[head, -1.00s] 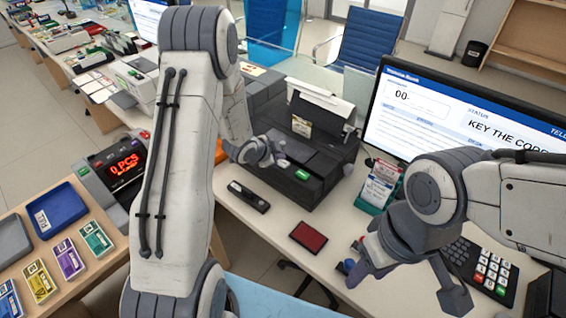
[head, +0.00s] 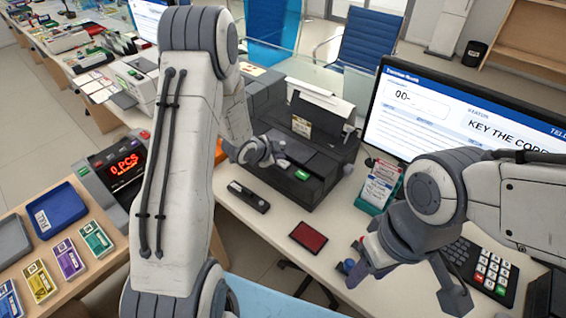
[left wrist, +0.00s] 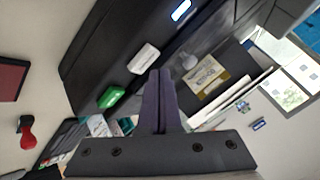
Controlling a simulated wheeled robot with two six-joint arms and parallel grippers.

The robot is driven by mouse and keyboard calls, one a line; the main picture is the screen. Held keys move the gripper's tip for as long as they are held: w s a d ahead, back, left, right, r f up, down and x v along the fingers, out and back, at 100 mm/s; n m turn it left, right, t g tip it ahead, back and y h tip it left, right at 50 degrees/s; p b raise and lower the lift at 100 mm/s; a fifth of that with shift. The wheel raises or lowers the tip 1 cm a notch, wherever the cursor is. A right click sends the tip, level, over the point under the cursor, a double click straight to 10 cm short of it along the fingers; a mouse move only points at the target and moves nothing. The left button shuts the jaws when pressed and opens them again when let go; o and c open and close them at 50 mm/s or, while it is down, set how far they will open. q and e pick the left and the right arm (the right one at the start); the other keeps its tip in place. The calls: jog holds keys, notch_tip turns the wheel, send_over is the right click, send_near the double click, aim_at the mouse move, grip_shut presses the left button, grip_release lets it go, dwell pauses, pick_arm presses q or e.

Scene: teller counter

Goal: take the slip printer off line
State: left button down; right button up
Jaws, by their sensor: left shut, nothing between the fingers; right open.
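The slip printer (head: 318,190) is the black machine in the middle of the counter, with paper at its back and a label on top. In the left wrist view its black body (left wrist: 115,45) carries a green button (left wrist: 112,96), a white button (left wrist: 144,58) and a lit blue-white indicator (left wrist: 181,10). My left gripper (head: 280,162) is at the printer's left front, close to the green button. Its fingers (left wrist: 158,73) are shut and empty, tips near the white button; I cannot tell whether they touch. My right gripper (head: 405,284) is open and empty over the counter's right front.
A monitor (head: 440,125) reading "KEY THE CODE" stands right of the printer, with a keypad (head: 488,277) below it.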

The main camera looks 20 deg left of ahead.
aim_at(280, 164)
pick_arm(q)
jog(key=shift+f, duration=0.15)
jog(key=shift+f+b, duration=0.25)
jog(key=shift+b, duration=0.2)
jog(key=shift+f+b, duration=0.45)
jog(key=shift+f, duration=0.05)
dwell(0.6)
jog(key=shift+r, duration=0.15)
jog(key=shift+r+p, duration=0.7)
jog(key=shift+r, duration=0.1)
notch_tip(280, 164, up, 5)
jog(key=p, duration=0.4)
